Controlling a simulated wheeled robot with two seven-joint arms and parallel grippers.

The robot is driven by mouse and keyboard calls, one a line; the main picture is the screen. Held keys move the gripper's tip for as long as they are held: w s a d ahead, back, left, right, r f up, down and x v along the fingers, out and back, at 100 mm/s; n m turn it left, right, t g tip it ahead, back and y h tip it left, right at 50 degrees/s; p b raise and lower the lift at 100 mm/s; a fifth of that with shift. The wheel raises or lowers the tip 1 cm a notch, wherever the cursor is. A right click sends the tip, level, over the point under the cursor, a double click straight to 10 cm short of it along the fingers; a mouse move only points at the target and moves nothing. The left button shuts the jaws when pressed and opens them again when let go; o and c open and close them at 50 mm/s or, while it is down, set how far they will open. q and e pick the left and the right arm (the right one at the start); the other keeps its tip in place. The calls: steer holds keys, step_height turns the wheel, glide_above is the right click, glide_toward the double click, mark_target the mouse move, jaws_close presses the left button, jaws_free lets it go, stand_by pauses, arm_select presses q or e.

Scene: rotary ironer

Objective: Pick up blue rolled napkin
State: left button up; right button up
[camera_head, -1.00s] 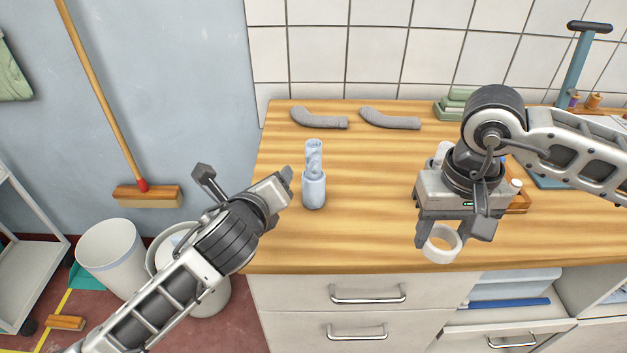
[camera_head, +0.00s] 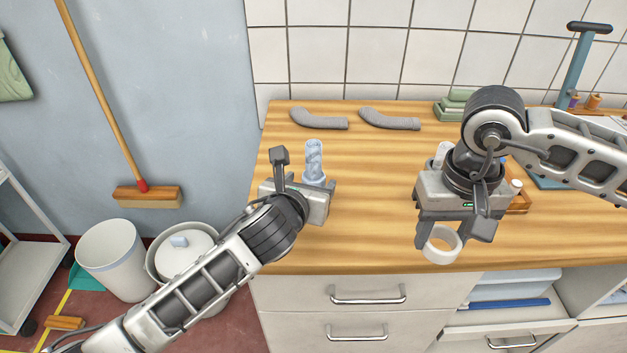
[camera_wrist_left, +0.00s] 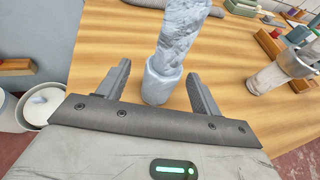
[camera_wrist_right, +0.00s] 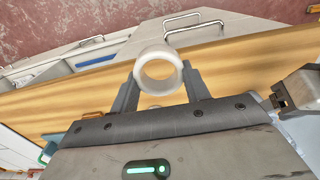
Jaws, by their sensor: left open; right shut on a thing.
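The pale blue rolled napkin (camera_head: 313,157) stands upright on the wooden counter, its lower end in a smooth pale blue cup-like holder (camera_wrist_left: 158,84). The napkin also shows in the left wrist view (camera_wrist_left: 183,32). My left gripper (camera_head: 302,184) is open, just in front of the holder. In the left wrist view its fingers (camera_wrist_left: 160,82) stand on either side of the holder's lower part, with gaps visible. It hides part of the holder from the head camera. My right gripper (camera_wrist_right: 160,85) is shut on a white ring (camera_wrist_right: 158,52) near the counter's front edge.
Two grey curved sleeve-like pieces (camera_head: 390,119) lie at the back by the tiled wall. The counter (camera_head: 375,185) between my grippers is clear. White bins (camera_head: 112,258) stand on the floor at left.

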mark_target(316, 177)
arm_select(q)
steer(key=x, duration=0.4)
steer(key=shift+w+d+f, duration=0.15)
steer(key=shift+d+f, duration=0.05)
steer(key=shift+d, duration=0.05)
steer(key=c, duration=1.2)
steer(key=shift+o, duration=0.2)
steer(key=shift+r, duration=0.1)
step_height(316, 177, up, 10)
steer(key=shift+f, duration=0.1)
steer(key=shift+f, duration=0.1)
